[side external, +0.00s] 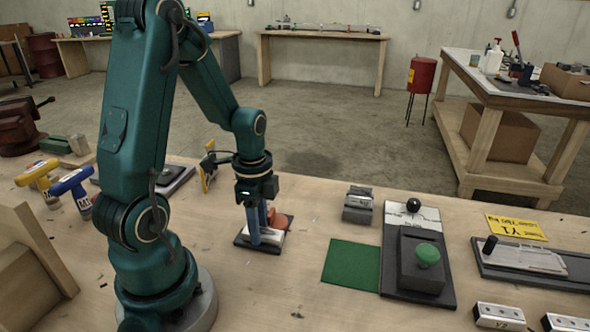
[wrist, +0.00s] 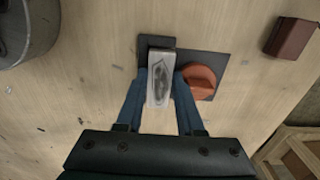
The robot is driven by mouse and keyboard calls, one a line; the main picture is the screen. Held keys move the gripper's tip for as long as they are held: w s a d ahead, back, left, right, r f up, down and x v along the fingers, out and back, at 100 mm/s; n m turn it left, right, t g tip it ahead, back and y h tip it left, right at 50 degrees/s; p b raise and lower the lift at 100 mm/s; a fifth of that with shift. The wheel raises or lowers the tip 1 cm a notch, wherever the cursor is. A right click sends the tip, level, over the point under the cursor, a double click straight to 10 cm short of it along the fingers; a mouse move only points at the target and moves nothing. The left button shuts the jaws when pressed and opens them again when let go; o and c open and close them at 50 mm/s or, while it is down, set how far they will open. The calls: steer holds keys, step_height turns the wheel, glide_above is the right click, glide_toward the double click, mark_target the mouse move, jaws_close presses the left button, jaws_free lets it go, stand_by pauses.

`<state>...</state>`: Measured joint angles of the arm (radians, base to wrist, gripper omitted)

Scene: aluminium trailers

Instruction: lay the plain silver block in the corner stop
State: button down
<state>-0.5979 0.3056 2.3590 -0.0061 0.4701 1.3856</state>
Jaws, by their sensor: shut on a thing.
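My gripper (wrist: 158,95) points down with its two blue fingers shut on a silver block (wrist: 160,88), one finger on each long side. The block's top is pale metal with a dark smudge in the middle. It is over a dark flat plate (wrist: 214,62) with a raised dark edge at the block's far end, which looks like the corner stop. I cannot tell if block and edge touch. An orange-red knob (wrist: 199,82) stands on the plate just right of the gripper. In the side view my gripper (side external: 262,238) is low at the plate (side external: 243,241), partly hiding the block.
A green mat (side external: 352,264) and a dark fixture with a green knob (side external: 428,255) lie to the right. A small grey block (side external: 357,206) stands behind the mat. Yellow (side external: 37,174) and blue (side external: 72,183) handled tools are at left. Bare bench surrounds the plate's front.

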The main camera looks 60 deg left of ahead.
steer(key=shift+c, duration=2.3)
jaws_free()
steer(key=shift+s+f, duration=0.15)
steer(key=shift+f, duration=0.55)
steer(key=r, duration=0.7)
steer(key=shift+w+r, duration=0.2)
steer(key=shift+r, duration=0.15)
steer(key=shift+s+r, duration=0.1)
steer(key=shift+r, duration=0.75)
